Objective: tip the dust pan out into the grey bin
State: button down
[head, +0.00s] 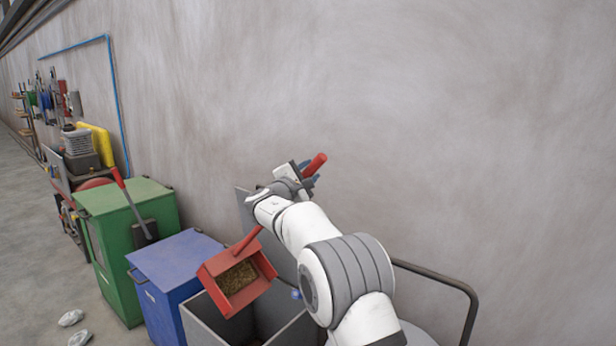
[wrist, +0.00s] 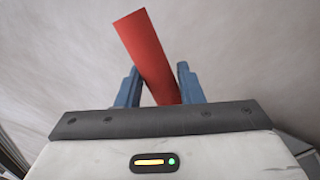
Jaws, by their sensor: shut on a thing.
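The red dust pan (head: 236,276) hangs above the open grey bin (head: 204,322), its tray facing the camera and tilted, with brown pellets or dust (head: 237,277) still in it. Its long handle runs up to the right, behind my arm, and its red end (head: 315,164) sticks out past my gripper (head: 307,176). My gripper is shut on the handle. In the wrist view the red handle (wrist: 147,55) stands slanted between the two blue fingers. The far part of the bin is hidden by the pan and my arm.
A blue lidded bin (head: 176,268) and a green cabinet (head: 125,225) stand left of the grey bin, with a red-handled tool (head: 133,207) against the green one. A concrete wall is close behind. A dark rail (head: 440,279) is at right. Pale lumps (head: 71,318) lie on the floor.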

jog(key=s+d+f+m+b, duration=0.1)
jog(key=s+d+f+b, duration=0.2)
jog(key=b, duration=0.6)
jog(key=s+d+f+m+b, duration=0.2)
jog(key=s+d+f+b, duration=0.2)
jog(key=d+f+b, duration=0.3)
notch_tip(320, 180, down, 3)
jog(key=b, duration=0.3)
jog(key=shift+d+f+h, duration=0.15)
jog(key=shift+d+h, duration=0.15)
jog(key=shift+h, duration=0.1)
jog(key=c, duration=2.2)
grip_release()
jog(key=s+d+f+m+b, duration=0.1)
jog(key=s+d+f+b, duration=0.1)
jog(key=f+b, duration=0.1)
jog(key=s+d+f+m+b, duration=0.1)
jog(key=d+f+b, duration=0.2)
jog(key=b, duration=0.1)
jog(key=s+d+f+m+b, duration=0.1)
jog(key=s+d+f+b, duration=0.1)
jog(key=d+f+b, duration=0.1)
jog(key=shift+s+f+h+b, duration=0.3)
jog(key=shift+f+h+b, duration=0.15)
jog(key=shift+b, duration=0.2)
jog(key=c, duration=2.2)
grip_release()
jog(key=shift+s+d+f+m+b, duration=0.4)
jog(key=shift+s+d+f+b, duration=0.15)
jog(key=shift+d+f+b, duration=0.3)
